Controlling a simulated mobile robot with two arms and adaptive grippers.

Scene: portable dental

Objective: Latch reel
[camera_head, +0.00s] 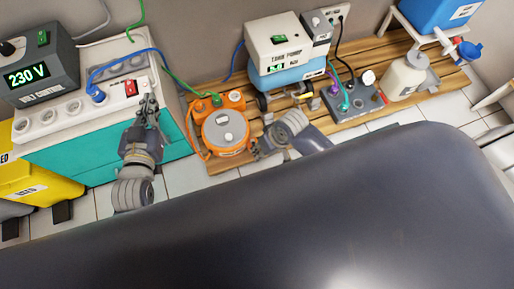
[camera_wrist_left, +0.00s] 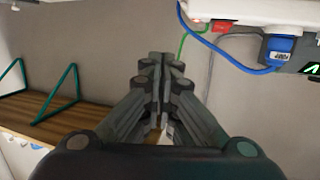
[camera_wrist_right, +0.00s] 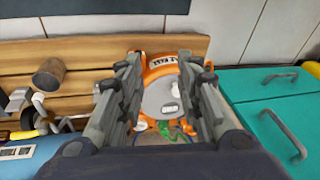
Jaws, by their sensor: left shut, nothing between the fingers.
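The orange reel (camera_head: 225,128) with a grey round face stands on the wooden platform, right of the teal cabinet. It also shows in the right wrist view (camera_wrist_right: 160,97), framed between my right fingers. My right gripper (camera_wrist_right: 160,72) is open and points at the reel; I cannot tell how far off it is. In the head view my right gripper (camera_head: 257,149) is beside the reel's right side, partly hidden by its own wrist. My left gripper (camera_head: 148,105) is shut and empty, in front of the teal cabinet near the red switch. The left wrist view shows its fingers (camera_wrist_left: 160,62) together.
The teal cabinet (camera_head: 85,159) carries the 230 V unit (camera_head: 40,76), sockets and a blue plug (camera_head: 97,95). Green and blue cables run behind. A tank pump (camera_head: 285,50) stands right of the reel. A dark padded chair (camera_head: 300,215) fills the foreground.

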